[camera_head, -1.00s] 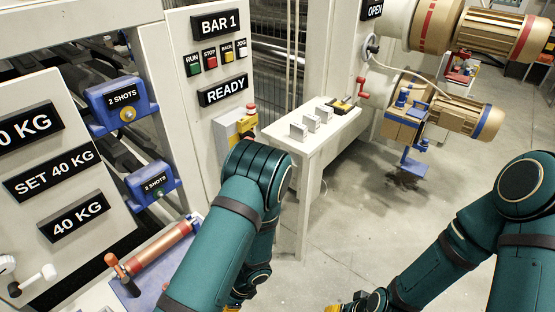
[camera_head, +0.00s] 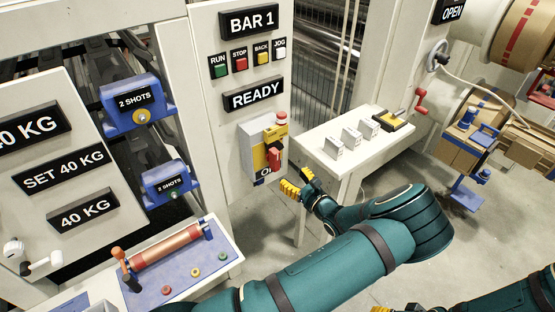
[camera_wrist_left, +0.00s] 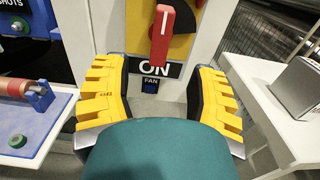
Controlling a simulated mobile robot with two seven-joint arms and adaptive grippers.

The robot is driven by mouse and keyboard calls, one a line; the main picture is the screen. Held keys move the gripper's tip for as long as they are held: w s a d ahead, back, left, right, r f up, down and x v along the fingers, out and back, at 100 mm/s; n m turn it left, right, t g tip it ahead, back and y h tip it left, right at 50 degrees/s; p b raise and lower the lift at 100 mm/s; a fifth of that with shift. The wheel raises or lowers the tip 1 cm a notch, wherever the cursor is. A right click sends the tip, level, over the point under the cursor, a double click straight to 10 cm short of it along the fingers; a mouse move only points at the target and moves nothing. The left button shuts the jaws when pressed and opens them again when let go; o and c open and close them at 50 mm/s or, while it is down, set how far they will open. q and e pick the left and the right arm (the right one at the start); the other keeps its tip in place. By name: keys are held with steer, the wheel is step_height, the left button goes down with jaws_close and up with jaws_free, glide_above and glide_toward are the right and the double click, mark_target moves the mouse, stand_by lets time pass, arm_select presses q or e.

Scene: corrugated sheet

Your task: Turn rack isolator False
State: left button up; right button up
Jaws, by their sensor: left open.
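The rack isolator is a grey box (camera_head: 252,150) on the panel below the READY sign, with a yellow plate and a red handle (camera_head: 274,158). In the left wrist view the red handle (camera_wrist_left: 161,35) hangs nearly upright, its lower end just above a black ON label (camera_wrist_left: 156,70). My left gripper (camera_head: 298,184) is open, in front of and slightly below right of the box. In the left wrist view its yellow fingers (camera_wrist_left: 158,82) stand apart, either side of the ON label, with nothing between them. My right gripper (camera_head: 384,308) barely shows at the bottom edge; its jaws are unclear.
A white table (camera_head: 345,160) with small blocks stands right of the isolator. A blue tray (camera_head: 180,275) with a red roller lies at lower left. Grey floor is open beyond my left arm.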

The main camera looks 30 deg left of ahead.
mark_target(278, 163)
arm_select(q)
steer(key=x, duration=1)
steer(key=shift+w+a+b, duration=0.1)
steer(key=shift+a+b, duration=0.05)
steer(key=shift+b, duration=0.2)
steer(key=shift+c, duration=0.4)
jaws_close()
